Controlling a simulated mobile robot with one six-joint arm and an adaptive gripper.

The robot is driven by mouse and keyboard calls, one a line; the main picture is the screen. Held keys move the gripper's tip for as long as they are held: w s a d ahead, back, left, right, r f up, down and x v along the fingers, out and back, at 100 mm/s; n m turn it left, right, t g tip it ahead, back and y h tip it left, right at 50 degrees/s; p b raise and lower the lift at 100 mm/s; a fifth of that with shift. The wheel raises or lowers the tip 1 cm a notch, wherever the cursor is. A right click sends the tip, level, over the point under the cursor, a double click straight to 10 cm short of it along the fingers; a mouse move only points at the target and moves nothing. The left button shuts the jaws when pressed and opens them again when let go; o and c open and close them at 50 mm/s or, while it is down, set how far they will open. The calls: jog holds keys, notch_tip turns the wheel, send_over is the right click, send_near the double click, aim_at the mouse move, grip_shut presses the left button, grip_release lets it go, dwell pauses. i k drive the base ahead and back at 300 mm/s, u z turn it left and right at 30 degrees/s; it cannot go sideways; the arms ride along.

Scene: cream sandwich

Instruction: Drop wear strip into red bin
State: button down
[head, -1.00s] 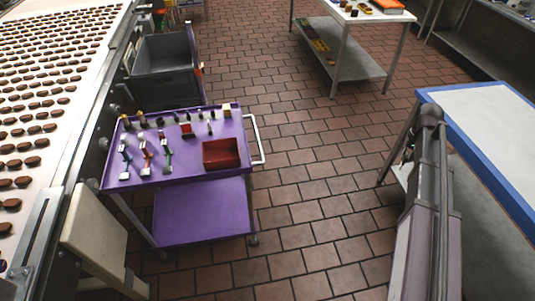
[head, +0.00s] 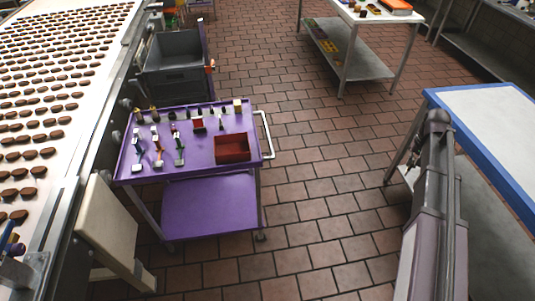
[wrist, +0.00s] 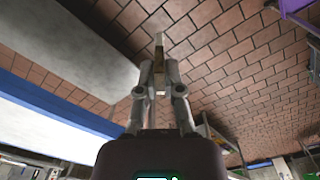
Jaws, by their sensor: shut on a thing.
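The red bin (head: 232,148) is an open, empty-looking box at the right front of the purple cart's top (head: 200,155) in the head view. The strip sticks out beyond the fingertips. The gripper is over open floor in the wrist view, apart from the cart.
Several small tools and parts stand on the cart beside the red bin. A grey crate (head: 172,65) is behind the cart. A chocolate conveyor (head: 60,75) runs along the left. A blue-edged table (head: 490,130) stands at the right. The tiled floor (head: 310,170) between is clear.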

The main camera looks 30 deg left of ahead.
aim_at(236, 152)
jog(key=k, duration=0.8)
jog(key=u, duration=1.4)
jog(key=i, duration=1)
jog(key=z, duration=0.1)
